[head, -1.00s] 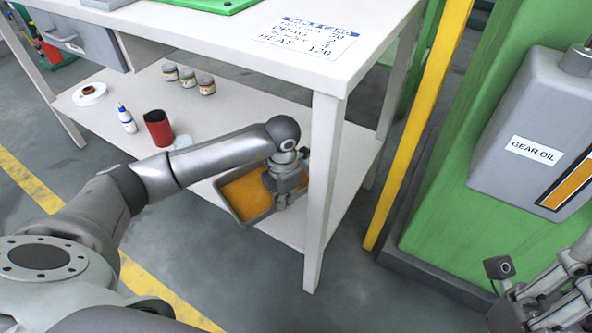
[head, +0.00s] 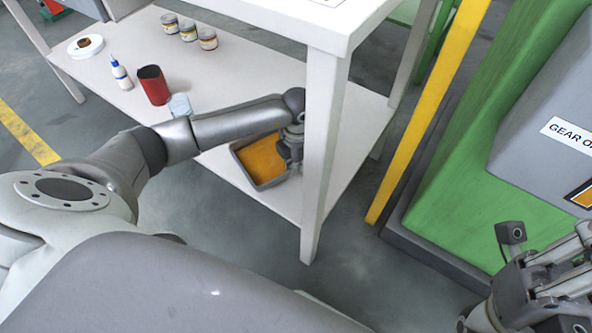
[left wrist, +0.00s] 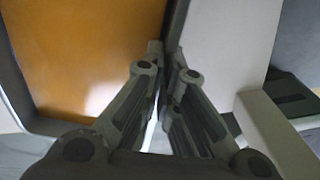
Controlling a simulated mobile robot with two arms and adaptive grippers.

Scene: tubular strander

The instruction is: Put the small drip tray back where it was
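The small drip tray (head: 262,160) is a shallow grey tray with an orange-brown inside. In the head view it is at the lower shelf, just left of the front table leg. It looks level, but I cannot tell whether it rests on the shelf. My left gripper (head: 291,150) is at its right side. In the left wrist view the fingers (left wrist: 166,52) are closed together on the tray's grey wall, with the orange inside (left wrist: 85,50) to the left. My right gripper (head: 530,290) is at the bottom right, away from the tray; its fingertips are not clear.
On the lower shelf (head: 225,185) stand a red cup (head: 153,85), a white bottle (head: 121,74), a tape roll (head: 85,46) and several small jars (head: 188,31). The white table leg (head: 322,150) is close to my left gripper. A yellow post (head: 425,110) and green machine (head: 450,200) are to the right.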

